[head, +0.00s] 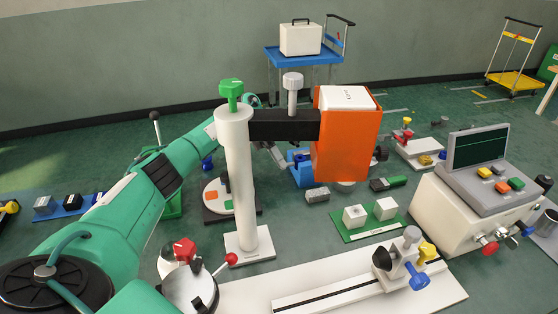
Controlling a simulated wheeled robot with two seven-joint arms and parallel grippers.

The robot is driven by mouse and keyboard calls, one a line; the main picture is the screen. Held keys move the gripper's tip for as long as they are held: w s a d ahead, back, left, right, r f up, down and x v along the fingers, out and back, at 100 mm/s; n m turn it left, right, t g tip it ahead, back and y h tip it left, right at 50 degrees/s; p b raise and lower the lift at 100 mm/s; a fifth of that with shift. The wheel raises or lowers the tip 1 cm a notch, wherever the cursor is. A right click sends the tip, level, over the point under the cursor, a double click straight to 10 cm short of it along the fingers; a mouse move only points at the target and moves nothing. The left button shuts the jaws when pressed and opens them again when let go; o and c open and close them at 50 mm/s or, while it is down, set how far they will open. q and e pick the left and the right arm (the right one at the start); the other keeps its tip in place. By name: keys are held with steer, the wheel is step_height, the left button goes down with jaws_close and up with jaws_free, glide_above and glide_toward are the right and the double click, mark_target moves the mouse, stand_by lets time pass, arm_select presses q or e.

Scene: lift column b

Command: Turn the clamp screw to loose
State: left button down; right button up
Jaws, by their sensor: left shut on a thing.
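A white upright column (238,180) stands on a white base plate, with a green knob (231,90) on top. A black bar (275,125) runs from the column to an orange block (345,140). A grey knob (292,82) stands upright on the bar. I cannot tell which knob is the clamp screw. My left arm reaches behind the column. My left gripper (276,154) shows only partly below the bar, left of the orange block. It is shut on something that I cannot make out. It is not on either knob. My right gripper is not in view.
A white rail plate (360,292) with knobs lies in front. A console with a screen (478,147) stands at the right. A green tray (365,225) with two white cubes is right of the column. A blue cart (303,54) carries a white case at the back.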

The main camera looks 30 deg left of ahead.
arm_select(q)
steer(key=c, duration=1.2)
jaws_free()
steer(key=shift+a+r, duration=0.1)
steer(key=shift+a+r, duration=0.2)
steer(key=shift+a, duration=0.05)
steer(key=b+v, duration=0.2)
steer(key=v, duration=1.1)
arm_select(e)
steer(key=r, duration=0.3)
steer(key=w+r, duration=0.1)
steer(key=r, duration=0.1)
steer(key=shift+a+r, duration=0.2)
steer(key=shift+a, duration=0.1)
